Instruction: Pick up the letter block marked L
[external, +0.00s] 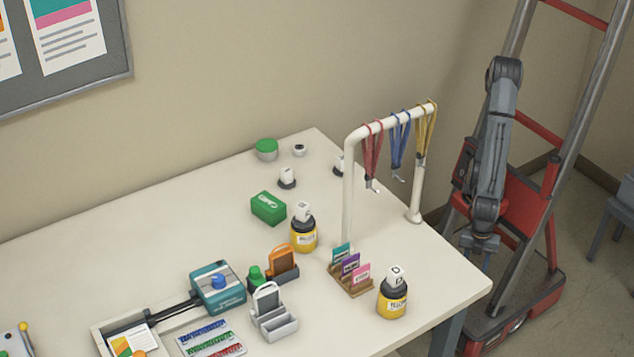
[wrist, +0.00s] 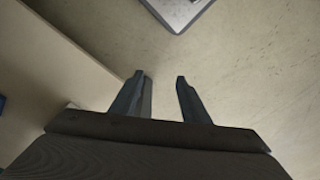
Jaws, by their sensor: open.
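Several small white blocks are in the external view. One with a dark letter like D (external: 395,274) sits on a yellow bottle with a black top at the front right. Another block (external: 304,209) sits on a second yellow bottle further left; its mark is too small to read. A white block (external: 287,174) stands on a dark round base behind it, and another (external: 339,163) is partly hidden by the rack post. I cannot make out which is marked L. My gripper (external: 477,261) hangs beyond the table's right edge, open and empty; its parted fingers also show in the wrist view (wrist: 163,95).
The white lanyard rack (external: 348,190) stands between the rear blocks and my arm. A card holder (external: 351,281), green box (external: 268,207) and teal machine (external: 218,287) occupy the table (external: 440,285). The wrist view shows mostly bare floor (wrist: 240,80) beneath the fingers.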

